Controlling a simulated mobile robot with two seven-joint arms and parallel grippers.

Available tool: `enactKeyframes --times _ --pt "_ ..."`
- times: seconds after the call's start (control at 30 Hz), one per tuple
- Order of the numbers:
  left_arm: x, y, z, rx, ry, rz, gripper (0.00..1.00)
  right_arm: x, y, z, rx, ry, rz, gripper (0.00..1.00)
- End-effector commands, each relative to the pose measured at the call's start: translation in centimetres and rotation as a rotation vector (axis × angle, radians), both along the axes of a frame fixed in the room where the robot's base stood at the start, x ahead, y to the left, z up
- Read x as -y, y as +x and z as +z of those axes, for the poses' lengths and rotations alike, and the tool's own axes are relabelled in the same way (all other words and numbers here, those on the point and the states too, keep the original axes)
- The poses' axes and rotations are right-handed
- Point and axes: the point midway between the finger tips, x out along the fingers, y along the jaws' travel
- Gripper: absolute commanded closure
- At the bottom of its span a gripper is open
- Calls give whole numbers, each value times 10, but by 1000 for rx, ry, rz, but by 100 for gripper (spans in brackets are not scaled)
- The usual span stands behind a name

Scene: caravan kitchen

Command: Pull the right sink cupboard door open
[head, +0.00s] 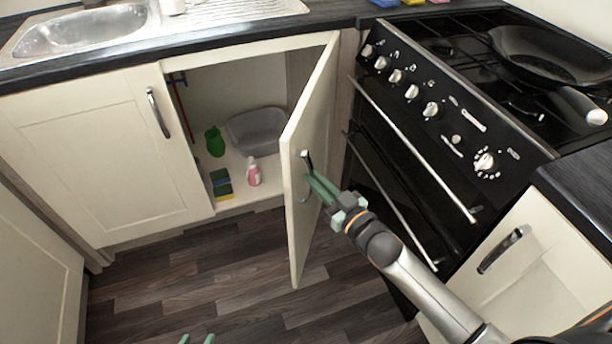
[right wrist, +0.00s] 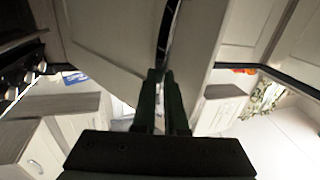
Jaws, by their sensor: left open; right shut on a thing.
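The right sink cupboard door (head: 312,150) is cream and stands swung well open, hinged on its right side next to the oven. Its curved metal handle (head: 306,160) is on the door's outer face. In the right wrist view the handle (right wrist: 168,35) runs between the dark fingertips (right wrist: 164,76). My left gripper (head: 197,340) shows only its fingertips at the bottom edge of the head view, apart and empty, over the floor.
Inside the cupboard are a green bottle (head: 215,141), a grey tub (head: 257,130), a pink bottle (head: 254,172) and sponges (head: 221,184). The left cupboard door (head: 100,150) is closed. The oven (head: 400,150) stands close behind the open door. Floor (head: 190,280) in front is clear.

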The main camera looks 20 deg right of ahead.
Motion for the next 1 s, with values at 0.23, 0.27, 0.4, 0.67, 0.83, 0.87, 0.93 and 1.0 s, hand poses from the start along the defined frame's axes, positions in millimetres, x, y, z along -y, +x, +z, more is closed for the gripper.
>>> enactKeyframes --times 0.23,0.27,0.4,0.67,0.83,0.87,0.93,1.0 --pt "3 3 18 8 -6 -2 50 70 -28 -2 -14 -11 -9 100" --pt "4 4 19 10 -8 -3 50 76 -30 -2 -14 -9 -8 100" --pt "5 5 19 6 -8 -3 50 96 -36 -1 -11 -7 -10 100" --pt "6 4 16 1 -10 -2 50 102 -37 0 -7 -4 -11 100" --pt "6 4 16 0 -9 -2 50 102 -36 1 -5 -5 -11 84" --pt "6 3 16 0 -9 -2 50 101 -36 1 -5 -5 -11 80" --pt "6 4 17 0 -9 -2 50 101 -37 1 -5 -4 -9 72" --pt "6 4 17 1 -10 -2 50 100 -37 1 -5 -4 -8 64"
